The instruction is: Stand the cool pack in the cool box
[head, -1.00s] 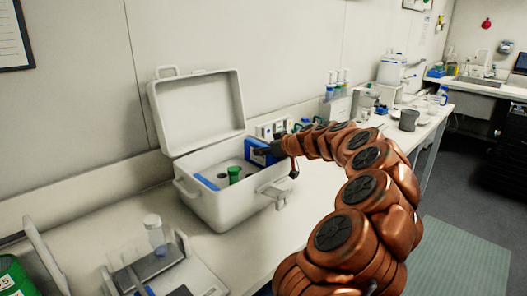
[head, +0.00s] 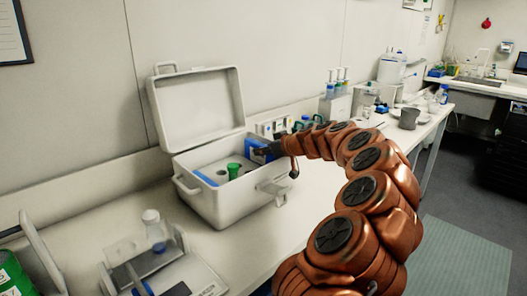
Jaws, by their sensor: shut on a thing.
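The cool box (head: 232,206) is a white case on the bench with its lid (head: 196,108) raised against the wall. My gripper (head: 262,151) is at the box's right end, shut on a blue cool pack (head: 252,143). The pack is low in the opening, its lower part hidden by the gripper and the box's insert. I cannot tell whether it touches the bottom. Another blue pack (head: 205,178) stands at the box's left end. A green-capped tube (head: 233,170) stands in the insert between them.
A small bottle (head: 154,228) and a balance-like device (head: 165,270) stand at the front left. A green container (head: 15,275) is in the lower left corner. Bottles and pipettes (head: 338,90) stand behind my arm. Bare bench (head: 262,235) lies in front of the box.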

